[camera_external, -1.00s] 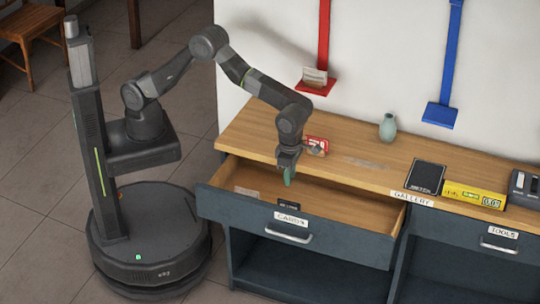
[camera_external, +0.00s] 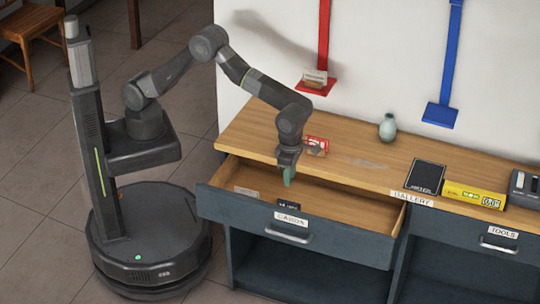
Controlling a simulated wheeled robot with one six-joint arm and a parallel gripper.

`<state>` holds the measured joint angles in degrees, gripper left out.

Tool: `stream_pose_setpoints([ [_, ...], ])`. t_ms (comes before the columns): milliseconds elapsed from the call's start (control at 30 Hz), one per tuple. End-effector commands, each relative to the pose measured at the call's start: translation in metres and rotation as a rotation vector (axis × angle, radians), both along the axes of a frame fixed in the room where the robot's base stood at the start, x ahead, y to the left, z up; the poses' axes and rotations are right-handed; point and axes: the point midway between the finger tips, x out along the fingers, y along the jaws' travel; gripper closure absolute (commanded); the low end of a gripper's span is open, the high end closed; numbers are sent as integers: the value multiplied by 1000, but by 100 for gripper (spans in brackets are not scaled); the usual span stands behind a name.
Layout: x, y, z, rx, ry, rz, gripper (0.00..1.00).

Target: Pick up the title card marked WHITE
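A pale card (camera_external: 246,192) lies in the left part of the open drawer (camera_external: 240,208) labelled CARDS. A black card (camera_external: 289,206) with light lettering lies near the drawer's front wall. The print on both cards is too small to read, so I cannot tell which is marked WHITE. My gripper (camera_external: 289,176) points down over the drawer, above and behind the black card. Something green shows at its fingertips. I cannot tell whether the fingers are apart or closed.
On the wooden counter (camera_external: 345,150) stand a red-and-white box (camera_external: 316,145), a pale green vase (camera_external: 387,127), a black tablet-like item (camera_external: 425,176) and a yellow box (camera_external: 474,194). The TOOLS drawer (camera_external: 470,236) at right is closed. The drawer's right side looks empty.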

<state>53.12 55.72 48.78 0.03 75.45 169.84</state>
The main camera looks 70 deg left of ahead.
Motion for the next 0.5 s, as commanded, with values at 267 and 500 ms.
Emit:
stream_pose_setpoints([
  [267,-19,23,-2,-10,-109,42,69],
  [500,-63,72,-5,-94,-256,55,69],
])
